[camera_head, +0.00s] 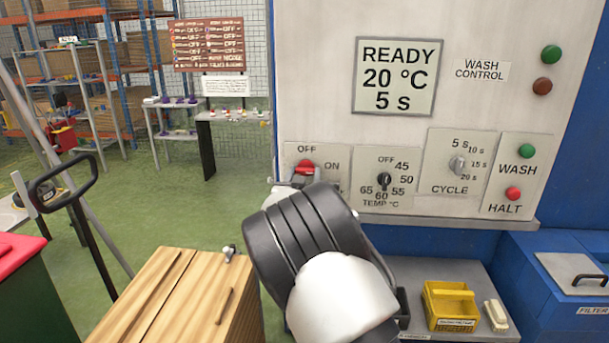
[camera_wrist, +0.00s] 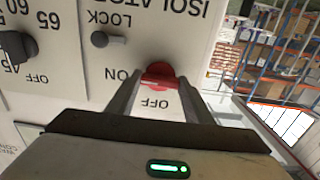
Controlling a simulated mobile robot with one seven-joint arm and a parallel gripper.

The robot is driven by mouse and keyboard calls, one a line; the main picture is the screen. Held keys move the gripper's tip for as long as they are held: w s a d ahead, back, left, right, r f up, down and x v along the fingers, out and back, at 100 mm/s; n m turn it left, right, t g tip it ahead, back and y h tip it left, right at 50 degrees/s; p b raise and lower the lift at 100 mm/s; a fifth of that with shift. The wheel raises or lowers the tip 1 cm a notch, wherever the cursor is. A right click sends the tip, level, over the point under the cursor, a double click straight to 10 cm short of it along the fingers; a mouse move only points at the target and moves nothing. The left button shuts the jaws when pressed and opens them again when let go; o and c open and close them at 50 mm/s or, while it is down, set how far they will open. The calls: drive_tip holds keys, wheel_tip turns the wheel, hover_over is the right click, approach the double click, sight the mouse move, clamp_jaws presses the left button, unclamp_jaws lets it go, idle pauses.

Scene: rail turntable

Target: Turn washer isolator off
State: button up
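The washer isolator is a red rotary knob (camera_head: 306,167) on a pale panel of the machine, with OFF printed above it and ON to its right. In the wrist view the knob (camera_wrist: 159,76) appears with its lettering upside down. Its red bar lies roughly level there, on the line of the ON mark. My gripper (camera_wrist: 160,83) is at the knob, its two fingers spread apart, one on each side of it. I cannot tell whether either fingertip touches the knob. In the head view my wrist hides most of the gripper and the panel's lower part.
A grey LOCK peg (camera_wrist: 110,40) sits beside the knob. The black temperature dial (camera_head: 384,181) and the grey cycle dial (camera_head: 457,166) are to the right. A wooden cabinet (camera_head: 180,300) stands at lower left, and a yellow bin (camera_head: 450,306) is on the shelf below.

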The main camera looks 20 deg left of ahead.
drive_tip(key=c, duration=0.4)
drive_tip(key=n, duration=0.3)
drive_tip(key=shift+n, duration=0.4)
drive_tip(key=n, duration=0.4)
drive_tip(key=shift+n+p, duration=0.3)
drive_tip(key=shift+p, duration=0.1)
drive_tip(key=n, duration=0.4)
drive_tip(key=shift+n, duration=2.7)
drive_tip(key=o, duration=1.1)
drive_tip(key=shift+c, duration=0.2)
